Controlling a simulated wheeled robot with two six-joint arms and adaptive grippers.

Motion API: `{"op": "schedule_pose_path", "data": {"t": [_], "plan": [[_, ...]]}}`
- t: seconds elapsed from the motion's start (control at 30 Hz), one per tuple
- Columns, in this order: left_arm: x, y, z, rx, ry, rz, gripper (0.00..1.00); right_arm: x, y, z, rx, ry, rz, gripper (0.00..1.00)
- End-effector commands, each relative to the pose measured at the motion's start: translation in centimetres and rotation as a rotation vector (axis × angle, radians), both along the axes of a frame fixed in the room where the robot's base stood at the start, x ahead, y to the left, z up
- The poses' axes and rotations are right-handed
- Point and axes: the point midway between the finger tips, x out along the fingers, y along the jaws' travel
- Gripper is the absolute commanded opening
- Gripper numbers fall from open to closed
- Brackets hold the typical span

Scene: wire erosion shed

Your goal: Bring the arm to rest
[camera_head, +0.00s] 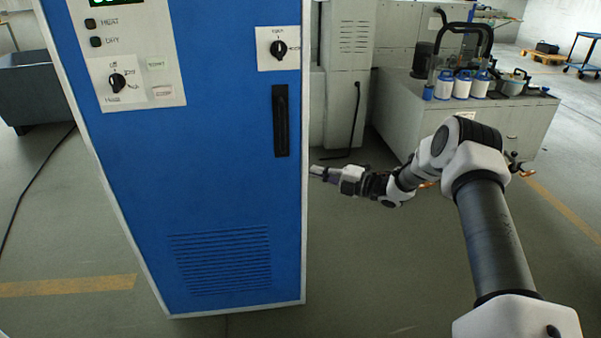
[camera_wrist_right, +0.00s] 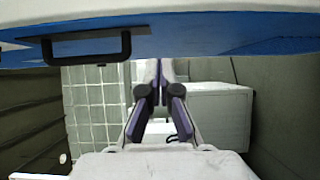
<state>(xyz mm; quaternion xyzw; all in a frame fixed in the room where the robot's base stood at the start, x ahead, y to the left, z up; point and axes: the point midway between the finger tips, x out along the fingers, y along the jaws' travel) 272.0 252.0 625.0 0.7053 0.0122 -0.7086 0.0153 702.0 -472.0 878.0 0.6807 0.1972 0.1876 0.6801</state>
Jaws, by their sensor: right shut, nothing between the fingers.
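My right arm comes in from the lower right of the head view. Its gripper (camera_head: 318,171) is at the right edge of the blue cabinet, a little below and right of the black door handle (camera_head: 280,120). In the right wrist view the gripper (camera_wrist_right: 157,84) has its fingers together, with nothing between them. The blue cabinet (camera_head: 195,155) fills the left and middle of the head view. In the right wrist view its handle (camera_wrist_right: 90,46) lies to the left of the fingers, apart from them. My left gripper does not show.
A grey cabinet (camera_head: 400,108) with white bottles (camera_head: 462,86) and a black hose on top stands behind my right arm. A tall grey machine (camera_head: 348,60) is behind the blue cabinet. A blue cart (camera_head: 583,66) is far right. Open floor lies below my forearm.

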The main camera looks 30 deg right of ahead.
Motion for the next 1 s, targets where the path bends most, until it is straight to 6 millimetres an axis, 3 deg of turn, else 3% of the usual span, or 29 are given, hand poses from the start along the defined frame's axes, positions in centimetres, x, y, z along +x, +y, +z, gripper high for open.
{"op": "schedule_pose_path", "data": {"t": [0.13, 0.37, 0.47, 0.57, 0.63, 0.7, 0.77, 0.8, 0.87, 0.9, 0.97, 1.0], "plan": [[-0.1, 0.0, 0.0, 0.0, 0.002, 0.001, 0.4, -0.8, -1.0, 0.1, 0.001, -0.001, 0.0, 0.0], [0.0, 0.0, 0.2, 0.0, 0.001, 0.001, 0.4, -0.9, -0.8, -0.3, -0.002, 0.008, 0.006, 0.0], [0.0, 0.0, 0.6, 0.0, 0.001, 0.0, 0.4, -0.2, 2.4, -1.0, -0.021, 0.035, 0.063, 0.0], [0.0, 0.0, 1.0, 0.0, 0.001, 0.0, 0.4, -0.8, 8.9, -3.5, 0.008, 0.123, 0.146, 0.0], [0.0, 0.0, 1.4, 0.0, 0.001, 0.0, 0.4, -2.1, 14.4, -6.4, 0.073, 0.244, 0.16, 0.0], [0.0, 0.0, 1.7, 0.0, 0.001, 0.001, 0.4, -4.5, 19.4, -10.0, 0.169, 0.426, 0.126, 0.0], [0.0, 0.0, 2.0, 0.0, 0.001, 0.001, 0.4, -7.5, 22.7, -13.2, 0.257, 0.612, 0.057, 0.0], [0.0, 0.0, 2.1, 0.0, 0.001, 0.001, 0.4, -9.9, 24.5, -15.3, 0.314, 0.746, -0.007, 0.0], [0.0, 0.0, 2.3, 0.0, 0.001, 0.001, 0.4, -14.2, 26.4, -18.2, 0.389, 0.945, -0.127, 0.0], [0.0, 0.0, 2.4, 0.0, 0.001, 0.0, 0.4, -17.4, 27.2, -19.9, 0.433, 1.075, -0.226, 0.0], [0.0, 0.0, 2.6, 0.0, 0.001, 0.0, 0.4, -22.5, 27.6, -22.0, 0.491, 1.257, -0.401, 0.0], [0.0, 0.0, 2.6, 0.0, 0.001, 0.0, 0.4, -26.0, 27.4, -22.9, 0.526, 1.365, -0.535, 0.0]]}}
